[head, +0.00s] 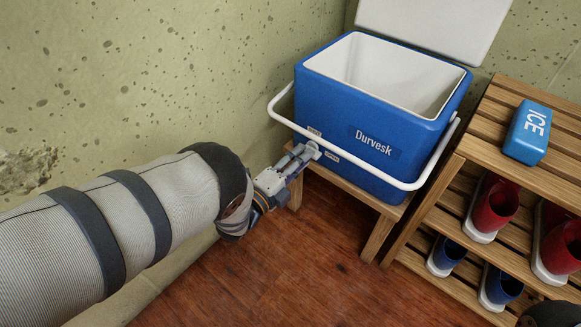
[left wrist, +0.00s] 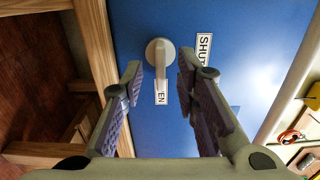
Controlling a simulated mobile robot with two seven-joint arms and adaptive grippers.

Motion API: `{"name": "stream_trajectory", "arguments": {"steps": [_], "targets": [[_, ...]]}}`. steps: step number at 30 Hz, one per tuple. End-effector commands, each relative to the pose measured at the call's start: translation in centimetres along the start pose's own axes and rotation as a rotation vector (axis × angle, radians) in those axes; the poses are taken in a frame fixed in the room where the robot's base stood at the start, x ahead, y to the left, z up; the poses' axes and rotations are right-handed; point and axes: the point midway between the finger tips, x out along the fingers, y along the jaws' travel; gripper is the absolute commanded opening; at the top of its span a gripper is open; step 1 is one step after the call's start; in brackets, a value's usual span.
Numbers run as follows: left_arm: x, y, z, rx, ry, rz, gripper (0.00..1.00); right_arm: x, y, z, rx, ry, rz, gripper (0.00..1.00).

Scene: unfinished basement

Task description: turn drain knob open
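The blue cooler (head: 330,107) labelled Durvesk stands on a low wooden stand. Its grey drain knob (head: 313,149) is low on the front face. In the left wrist view the knob (left wrist: 160,52) has a lever pointing down in the picture, over part of a label (left wrist: 161,98) whose visible letters read EN. A second label (left wrist: 204,48), partly hidden and starting SHU, is to its right. My left gripper (head: 304,153) is at the knob. In the left wrist view its fingers (left wrist: 161,66) are apart, on either side of the lever, with gaps visible. My right gripper is not recognisable.
The cooler's white handle (head: 420,184) hangs across its front, close to my left gripper. The lid (head: 440,22) is up. A wooden rack (head: 470,150) at right holds a blue ICE pack (head: 528,133) and several shoes. The wall is close at left; the floor (head: 290,260) ahead is clear.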

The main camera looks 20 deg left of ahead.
Motion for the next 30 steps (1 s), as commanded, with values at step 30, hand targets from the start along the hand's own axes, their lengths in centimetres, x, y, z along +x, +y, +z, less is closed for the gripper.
{"name": "stream_trajectory", "arguments": {"steps": [30], "targets": [[-11.6, 1.1, 0.3, -0.035, -0.023, 0.050, 0.28, 0.0, 0.0, 0.0, 0.000, 0.001, 0.000, 0.89]]}}
